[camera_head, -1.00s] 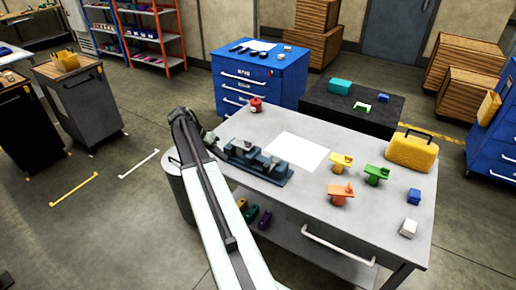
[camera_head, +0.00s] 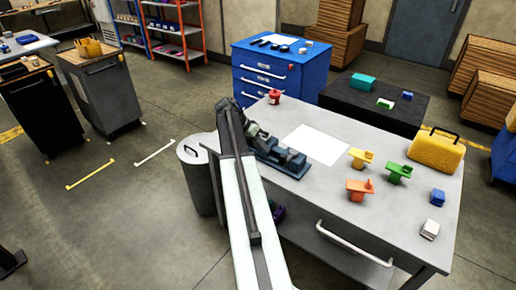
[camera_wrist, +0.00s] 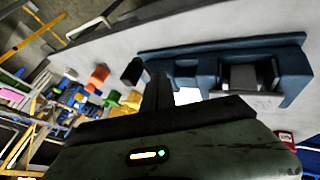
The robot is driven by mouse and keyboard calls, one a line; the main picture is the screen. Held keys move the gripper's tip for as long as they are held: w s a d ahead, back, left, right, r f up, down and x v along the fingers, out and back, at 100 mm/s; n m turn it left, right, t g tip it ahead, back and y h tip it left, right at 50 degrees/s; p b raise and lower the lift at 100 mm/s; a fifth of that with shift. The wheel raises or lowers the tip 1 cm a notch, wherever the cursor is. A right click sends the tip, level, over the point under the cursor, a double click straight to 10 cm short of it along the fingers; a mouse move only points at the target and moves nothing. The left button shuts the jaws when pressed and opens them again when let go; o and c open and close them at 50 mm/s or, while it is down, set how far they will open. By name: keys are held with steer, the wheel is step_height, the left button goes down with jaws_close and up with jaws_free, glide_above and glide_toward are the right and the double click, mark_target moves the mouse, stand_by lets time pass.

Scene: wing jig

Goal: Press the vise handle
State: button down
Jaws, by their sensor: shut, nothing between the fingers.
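The blue-grey vise (camera_head: 290,160) is fixed on the grey table near its left edge. My arm covers its left end in the head view. In the wrist view the vise (camera_wrist: 292,66) spans the upper right, tilted by the camera. My gripper (camera_head: 261,139) is over or beside the vise's left end; it is shut and empty. In the wrist view its dark fingers (camera_wrist: 159,92) point up at the vise's near part. A small dark piece beside them may be the handle; I cannot tell. Contact with the vise is not clear.
A blue cabinet (camera_head: 270,68) stands behind.

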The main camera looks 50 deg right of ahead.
steer(key=s, duration=0.3)
steer(key=s+f, duration=0.1)
steer(key=shift+s+d, duration=0.25)
steer(key=shift+s, duration=0.15)
